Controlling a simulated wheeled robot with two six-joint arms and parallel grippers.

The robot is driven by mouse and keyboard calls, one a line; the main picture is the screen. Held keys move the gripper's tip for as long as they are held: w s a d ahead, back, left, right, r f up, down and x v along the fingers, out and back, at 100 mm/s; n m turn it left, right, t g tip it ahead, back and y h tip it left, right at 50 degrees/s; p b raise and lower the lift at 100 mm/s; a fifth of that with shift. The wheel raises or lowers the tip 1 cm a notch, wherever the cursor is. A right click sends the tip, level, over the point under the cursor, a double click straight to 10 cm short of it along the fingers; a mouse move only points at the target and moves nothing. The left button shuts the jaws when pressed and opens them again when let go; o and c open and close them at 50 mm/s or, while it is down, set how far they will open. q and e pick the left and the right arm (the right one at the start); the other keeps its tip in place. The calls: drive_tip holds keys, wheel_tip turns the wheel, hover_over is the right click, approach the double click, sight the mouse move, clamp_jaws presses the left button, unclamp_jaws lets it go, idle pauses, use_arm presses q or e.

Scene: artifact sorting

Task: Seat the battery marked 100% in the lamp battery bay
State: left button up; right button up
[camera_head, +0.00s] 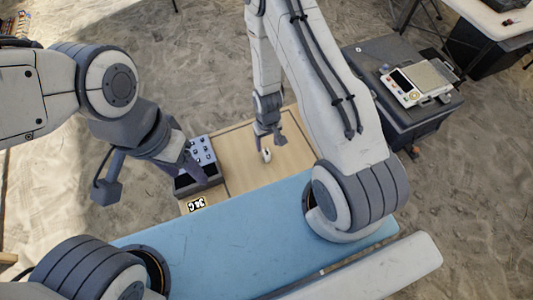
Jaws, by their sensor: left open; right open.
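My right gripper (267,137) is open and points down over the wooden table. A small pale object (266,155) with a dark spot lies just below its fingertips; I cannot tell whether it is a battery, or whether they touch. My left gripper (193,163) is open beside a dark box (203,178) whose upper part carries several small light pieces. The gripper partly covers the box's left side. I cannot tell whether these pieces are batteries or whether the box holds the lamp bay. No 100% mark is readable.
A black-and-white marked piece (196,204) lies at the table's front left. The wooden table top (240,160) is mostly bare around the pale object. A dark case (405,115) at the right carries a pale device (420,85). Sand surrounds everything.

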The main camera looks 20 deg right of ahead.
sight(266, 152)
drive_tip(key=shift+w+a+f+p, duration=0.15)
drive_tip(key=shift+f+p, duration=0.2)
drive_tip(key=shift+f, duration=1.2)
drive_tip(key=shift+w+d+f+p, duration=0.1)
drive_tip(key=shift+f+p, duration=0.2)
drive_tip(key=shift+f, duration=1.25)
clamp_jaws()
